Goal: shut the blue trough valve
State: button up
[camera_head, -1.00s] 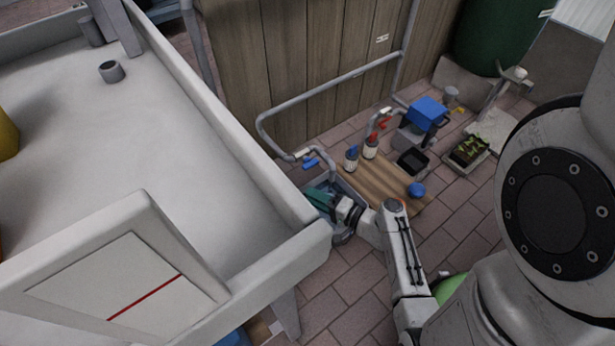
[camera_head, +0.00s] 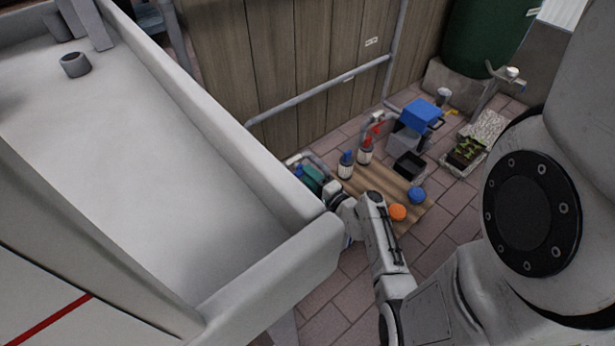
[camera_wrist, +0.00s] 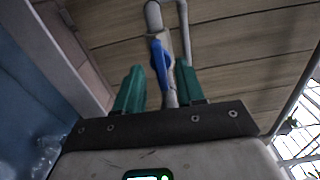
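The blue valve handle (camera_wrist: 160,66) shows in the wrist view on a grey pipe (camera_wrist: 172,98), long and roughly upright in the picture. My gripper (camera_wrist: 159,68) is open, with one green finger on each side of the handle. Small gaps show between fingers and handle, and I see no contact. In the head view my gripper (camera_head: 310,179) is at the pipe beside the white trough's wall (camera_head: 325,240). The handle is largely hidden there by the gripper and the trough edge.
A wooden board (camera_head: 375,190) on the brick floor holds two bottles, a blue ball (camera_head: 417,195) and an orange ball (camera_head: 397,212). A red-handled tap (camera_head: 376,128) and blue box (camera_head: 420,114) stand beyond. A plank wall (camera_head: 300,60) rises behind the pipe.

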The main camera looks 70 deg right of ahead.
jog(key=shift+w+d, duration=0.35)
jog(key=shift+w, duration=0.2)
jog(key=shift+c, duration=0.4)
grip_shut()
jog(key=shift+m, duration=0.3)
jog(key=shift+m+p, duration=2.2)
jog(key=shift+m, duration=6.3)
